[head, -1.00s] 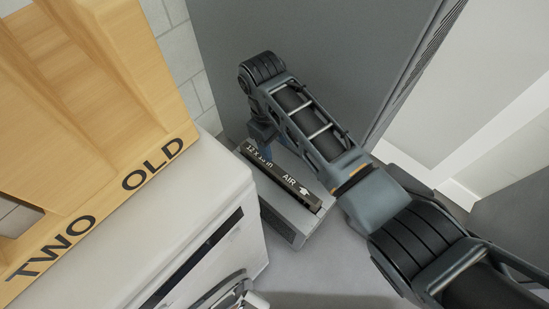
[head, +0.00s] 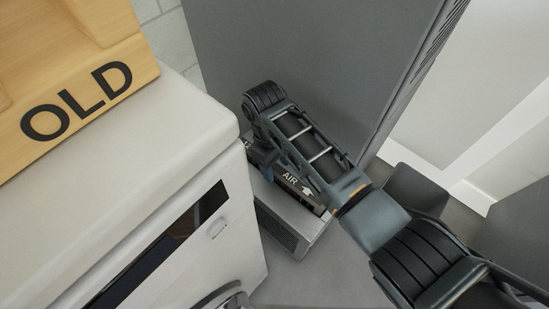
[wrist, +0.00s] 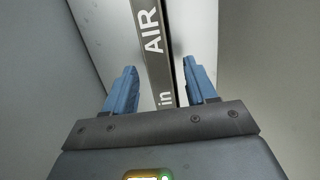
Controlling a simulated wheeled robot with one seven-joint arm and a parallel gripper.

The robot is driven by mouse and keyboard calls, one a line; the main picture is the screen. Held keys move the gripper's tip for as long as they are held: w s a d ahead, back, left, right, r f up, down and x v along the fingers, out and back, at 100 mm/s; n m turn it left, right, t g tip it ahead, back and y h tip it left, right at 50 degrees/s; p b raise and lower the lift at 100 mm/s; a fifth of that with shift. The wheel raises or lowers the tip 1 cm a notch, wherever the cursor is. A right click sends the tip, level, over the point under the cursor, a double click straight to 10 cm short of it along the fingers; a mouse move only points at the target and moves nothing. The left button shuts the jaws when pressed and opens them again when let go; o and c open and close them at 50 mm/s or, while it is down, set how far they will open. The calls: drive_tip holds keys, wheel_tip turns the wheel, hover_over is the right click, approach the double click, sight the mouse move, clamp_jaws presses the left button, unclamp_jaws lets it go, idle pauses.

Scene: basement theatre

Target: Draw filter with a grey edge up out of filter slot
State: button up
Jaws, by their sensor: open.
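The filter's dark grey edge (head: 292,180) shows "AIR" and an arrow in the head view. It lies along the filter slot (head: 286,222) in the top of a pale grey box between the white machine and the tall grey cabinet. My arm hides its far end. In the wrist view the filter's edge (wrist: 153,50) runs down between the two blue fingers of my gripper (wrist: 161,88). The fingers are open, one on each side of the edge, with gaps visible. I cannot tell how far down they reach.
A white front-loading machine (head: 150,200) stands close on the left, with a wooden rack marked "OLD" (head: 75,105) on top. The tall grey cabinet (head: 310,60) rises behind the slot. Some floor is clear in front of the box.

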drive_tip(key=shift+s+d+f+b, duration=0.15)
drive_tip(key=shift+f+b, duration=0.25)
drive_tip(key=shift+f, duration=0.95)
clamp_jaws()
drive_tip(key=c, duration=0.6)
unclamp_jaws()
clamp_jaws()
drive_tip(key=shift+r, duration=0.1)
